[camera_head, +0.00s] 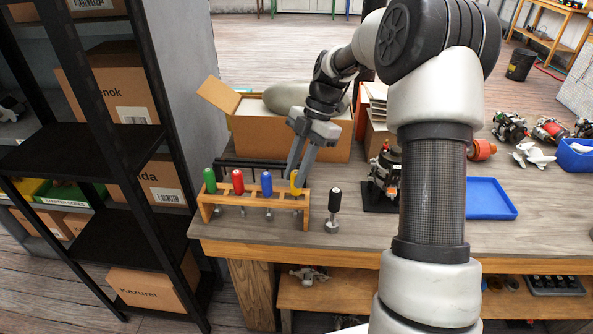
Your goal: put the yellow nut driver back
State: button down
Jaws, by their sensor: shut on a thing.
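The yellow nut driver (294,183) is at the right part of the wooden rack (253,201). My gripper (297,179) reaches down from above and is shut on its yellow handle. The fingers partly cover the handle. I cannot tell how deep the driver sits in the rack. Green (209,181), red (238,181) and blue (267,184) handled drivers stand upright in the rack to its left. A black-handled driver (334,205) stands upright on the bench, just right of the rack.
An open cardboard box (270,138) stands behind the rack. A dark fixture (385,178) holding a part is to the right. A blue tray (487,199) lies further right, partly behind my arm. Black shelving (110,150) rises at the left.

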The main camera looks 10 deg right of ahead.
jog(key=shift+f, duration=0.45)
jog(key=c, duration=1.5)
grip_release()
jog(key=shift+o, duration=0.2)
jog(key=a+p+v, duration=0.1)
jog(key=p+v, duration=0.6)
jog(key=v, duration=1.4)
jog(key=shift+s+r, duration=0.3)
jog(key=shift+r, duration=0.05)
